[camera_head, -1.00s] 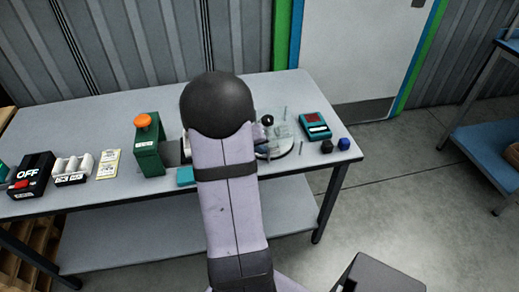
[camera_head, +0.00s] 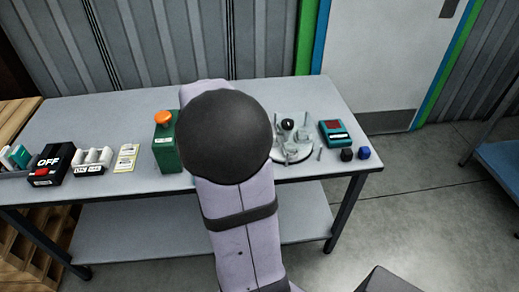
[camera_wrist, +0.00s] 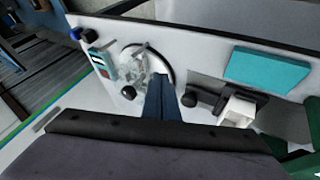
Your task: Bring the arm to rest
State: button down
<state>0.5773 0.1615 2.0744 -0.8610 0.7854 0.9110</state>
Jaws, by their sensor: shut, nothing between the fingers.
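My gripper (camera_wrist: 161,100) shows in the wrist view as narrow dark-blue fingers held together, with nothing between them. It points toward the workbench, near a round grey plate with clear parts and a black knob. In the head view my own arm rises in front of the bench and its dark rounded joint covers part of the top, so the gripper is hidden there. The bench top (camera_head: 80,121) is grey. I cannot tell how high the fingers are above it.
The round plate (camera_head: 292,153) stands right of my arm, with a teal device (camera_head: 334,133), a black cube (camera_head: 347,155) and a blue cube (camera_head: 364,153). Left are a green box with an orange knob (camera_head: 163,117), a yellow card (camera_head: 126,158) and a black OFF box (camera_head: 51,164).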

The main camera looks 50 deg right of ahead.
jog(key=shift+a+r, duration=0.3)
jog(key=shift+r, duration=0.15)
